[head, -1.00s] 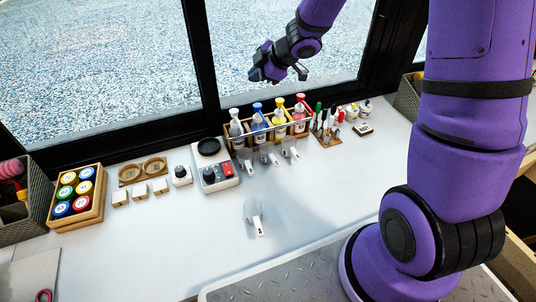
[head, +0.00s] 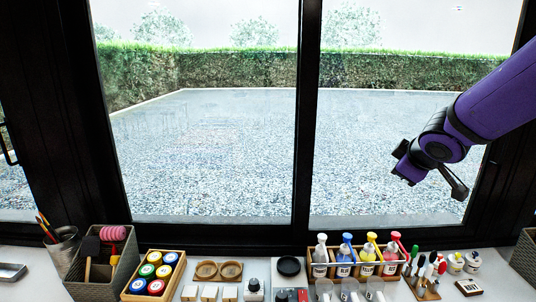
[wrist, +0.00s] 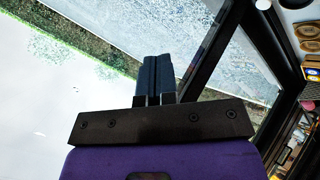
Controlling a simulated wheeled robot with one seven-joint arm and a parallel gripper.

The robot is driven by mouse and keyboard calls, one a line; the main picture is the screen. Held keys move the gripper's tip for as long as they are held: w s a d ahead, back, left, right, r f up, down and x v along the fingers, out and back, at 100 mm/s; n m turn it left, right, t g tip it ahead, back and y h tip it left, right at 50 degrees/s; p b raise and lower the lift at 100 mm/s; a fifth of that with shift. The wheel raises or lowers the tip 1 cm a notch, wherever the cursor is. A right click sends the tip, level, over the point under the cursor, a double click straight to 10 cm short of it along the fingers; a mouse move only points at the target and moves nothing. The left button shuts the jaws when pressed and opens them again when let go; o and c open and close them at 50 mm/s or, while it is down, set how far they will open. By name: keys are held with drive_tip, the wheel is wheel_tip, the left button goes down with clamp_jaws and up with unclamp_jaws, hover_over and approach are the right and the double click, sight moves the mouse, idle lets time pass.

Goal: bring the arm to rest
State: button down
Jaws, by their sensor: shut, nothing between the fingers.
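My gripper (head: 402,173) is raised in front of the right window pane, at the right of the head view. It is well above the worktop and touches nothing. In the wrist view the two blue-grey fingers (wrist: 155,78) lie side by side, pressed together, with nothing between them. My purple arm comes in from the right edge of the head view.
Below the gripper stand a wooden rack of pump bottles (head: 356,262) and a tool stand (head: 425,272). Further left are a box of colored jars (head: 153,272) and a grey basket (head: 98,268). A dark window frame (head: 308,120) stands behind. The air around the gripper looks clear.

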drive_tip(key=s+r+m+g, duration=0.2)
drive_tip(key=s+m, duration=0.2)
drive_tip(key=s, duration=0.9)
drive_tip(key=s+a+r+m+g+y, duration=0.1)
drive_tip(key=s+m, duration=0.4)
drive_tip(key=s, duration=0.8)
wheel_tip(320, 180, up, 2)
drive_tip(key=shift+s+r+g, duration=0.2)
drive_tip(key=shift+s+g, duration=0.1)
drive_tip(key=shift+g, duration=0.3)
